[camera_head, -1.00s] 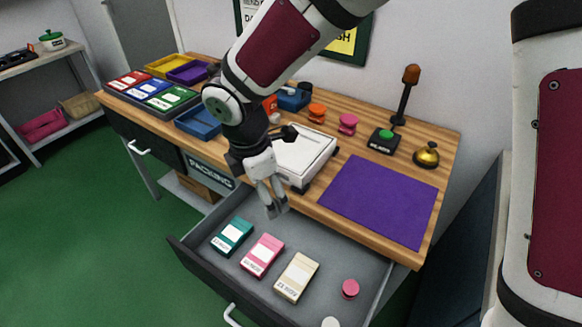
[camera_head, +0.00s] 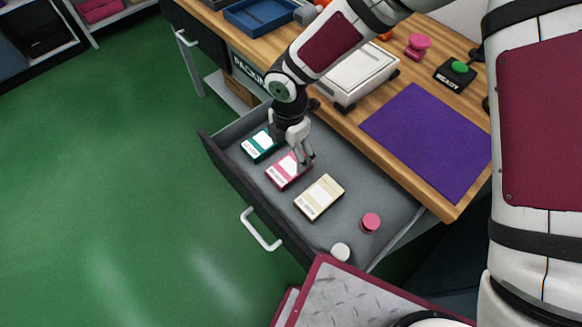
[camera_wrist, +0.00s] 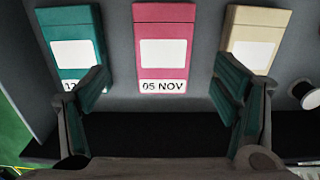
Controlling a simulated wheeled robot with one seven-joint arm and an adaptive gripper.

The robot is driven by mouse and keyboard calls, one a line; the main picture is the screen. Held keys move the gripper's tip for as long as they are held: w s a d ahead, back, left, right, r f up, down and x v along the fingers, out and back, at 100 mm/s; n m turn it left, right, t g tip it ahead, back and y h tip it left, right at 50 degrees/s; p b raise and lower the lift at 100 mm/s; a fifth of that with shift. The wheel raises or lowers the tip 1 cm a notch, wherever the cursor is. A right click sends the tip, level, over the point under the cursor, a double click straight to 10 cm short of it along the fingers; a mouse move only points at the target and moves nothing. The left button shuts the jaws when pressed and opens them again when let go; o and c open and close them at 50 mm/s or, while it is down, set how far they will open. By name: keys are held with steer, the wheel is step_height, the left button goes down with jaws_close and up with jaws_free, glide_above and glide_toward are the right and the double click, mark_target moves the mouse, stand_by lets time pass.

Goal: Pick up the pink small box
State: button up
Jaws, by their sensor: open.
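The pink small box (camera_head: 286,171) lies flat in the open drawer (camera_head: 377,194), between a teal box (camera_head: 259,145) and a cream box (camera_head: 320,197). In the wrist view the pink box (camera_wrist: 164,20) is centred ahead, with a white label and "05 NOV" on its near end. My gripper (camera_head: 307,161) is open and empty, above the drawer by the pink box, and hides part of it in the head view. In the wrist view its two fingers (camera_wrist: 160,90) stand apart either side of the pink box's line, with the teal and cream boxes beyond them.
A pink spool (camera_head: 371,222) and a white spool (camera_head: 340,251) lie at the drawer's right end. The wooden table (camera_head: 447,208) with a purple mat (camera_head: 428,140) and a white scale-like device (camera_head: 356,75) borders the drawer. The drawer handle (camera_head: 260,231) sticks out in front.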

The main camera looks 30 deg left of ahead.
mark_target(290, 166)
steer(key=shift+s+d+f, duration=0.1)
steer(key=shift+f, duration=1.45)
steer(key=shift+s+f, duration=0.1)
steer(key=shift+f, duration=1.4)
steer(key=c, duration=1.3)
